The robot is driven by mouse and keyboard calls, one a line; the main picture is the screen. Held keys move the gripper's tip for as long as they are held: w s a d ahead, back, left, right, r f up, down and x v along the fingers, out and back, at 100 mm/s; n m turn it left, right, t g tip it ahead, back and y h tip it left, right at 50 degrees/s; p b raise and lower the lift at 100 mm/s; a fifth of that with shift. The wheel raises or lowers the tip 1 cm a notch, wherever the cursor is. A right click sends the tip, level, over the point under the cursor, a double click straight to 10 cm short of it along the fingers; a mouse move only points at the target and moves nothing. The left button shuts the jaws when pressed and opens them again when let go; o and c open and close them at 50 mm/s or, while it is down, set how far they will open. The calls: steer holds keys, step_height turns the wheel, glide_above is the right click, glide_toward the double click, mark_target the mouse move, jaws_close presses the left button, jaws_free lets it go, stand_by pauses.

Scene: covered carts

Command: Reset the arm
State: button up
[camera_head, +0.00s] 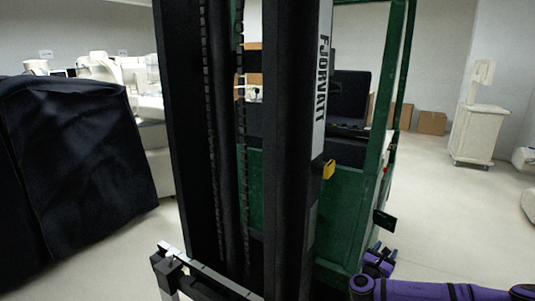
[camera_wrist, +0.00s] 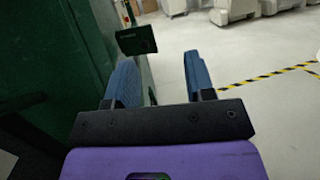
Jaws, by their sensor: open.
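My gripper (camera_head: 378,252) is at the lower right of the head view, at the end of my purple arm (camera_head: 440,291). In the wrist view my gripper (camera_wrist: 160,72) shows two blue fingers well apart, with nothing between them. It is open and empty. The gripper is close to the lower right side of a green machine (camera_head: 345,215). A small black plate (camera_head: 384,220) sticks out from that machine just above the gripper. The plate (camera_wrist: 136,40) also shows beyond the fingers in the wrist view.
A black mast (camera_head: 290,150) lettered FJORVATT blocks the middle of the head view. A black-covered cart (camera_head: 80,165) stands at the left. A white cabinet (camera_head: 478,132) and cardboard boxes (camera_head: 431,122) are at the back right. Open floor (camera_head: 450,215) lies right of the machine.

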steer(key=a+r+n+t+y, duration=0.6)
steer(key=r+n+y, duration=0.1)
steer(key=r+y, duration=0.2)
steer(key=a+r+n+t+y, duration=0.6)
steer(key=a+r+n+y, duration=0.1)
steer(key=r+y, duration=0.2)
steer(key=s+a+r+n+g+y, duration=0.5)
steer(key=s+a+n+g+y, duration=0.3)
steer(key=n+g, duration=0.55)
steer(key=s+a+r+n+g+y, duration=0.55)
steer(key=n+g+y, duration=0.45)
steer(key=n+g, duration=0.35)
steer(key=s+r+n+g+h, duration=0.3)
steer(key=s+n+g+h, duration=0.1)
steer(key=s+h, duration=0.85)
steer(key=s+d+r+t+h, duration=0.9)
steer(key=s+d+r, duration=0.2)
steer(key=s+d, duration=0.3)
steer(key=shift+s+d+r+t, duration=0.25)
steer(key=shift+s+d+t, duration=0.1)
steer(key=shift+d, duration=0.65)
